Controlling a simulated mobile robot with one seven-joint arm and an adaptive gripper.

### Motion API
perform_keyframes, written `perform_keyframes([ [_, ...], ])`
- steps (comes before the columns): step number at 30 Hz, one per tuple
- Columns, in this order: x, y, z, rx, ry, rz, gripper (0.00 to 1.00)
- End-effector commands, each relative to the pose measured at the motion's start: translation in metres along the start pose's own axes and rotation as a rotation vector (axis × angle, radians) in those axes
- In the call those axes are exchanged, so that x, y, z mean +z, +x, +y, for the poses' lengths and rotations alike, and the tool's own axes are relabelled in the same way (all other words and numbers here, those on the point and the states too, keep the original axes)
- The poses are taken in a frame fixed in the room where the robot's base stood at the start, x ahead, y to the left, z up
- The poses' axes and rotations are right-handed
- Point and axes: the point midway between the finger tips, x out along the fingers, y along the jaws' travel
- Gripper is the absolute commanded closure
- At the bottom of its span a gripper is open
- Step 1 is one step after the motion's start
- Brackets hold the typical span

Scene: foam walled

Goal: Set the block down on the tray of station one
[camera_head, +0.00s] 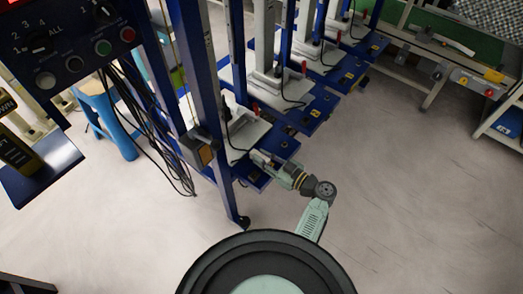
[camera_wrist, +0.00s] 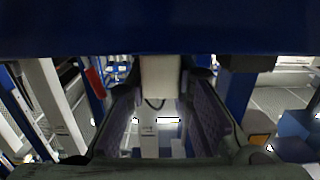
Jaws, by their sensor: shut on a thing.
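My gripper (camera_head: 261,157) is at the front edge of the nearest blue station, low beside its pale tray (camera_head: 243,128). In the wrist view, my two dark fingers (camera_wrist: 160,100) flank a pale cream block (camera_wrist: 160,77) and are shut on it. A dark blue surface (camera_wrist: 160,28) fills the top of the wrist view, right against the block's upper end. The block cannot be made out clearly in the head view. Whether it touches the tray cannot be told. I see no number naming the station.
A blue post (camera_head: 203,90) stands left of my gripper, with black cables (camera_head: 150,130) hanging beside it. Similar stations with blue shelves (camera_head: 318,108) run to the back right. Open grey floor (camera_head: 400,200) lies to the right.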

Motion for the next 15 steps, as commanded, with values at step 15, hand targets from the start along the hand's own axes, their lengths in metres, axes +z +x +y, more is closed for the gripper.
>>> perform_keyframes([
  [15, 0.0101, -0.0041, -0.0041, 0.000, -0.001, 0.001, 1.00],
])
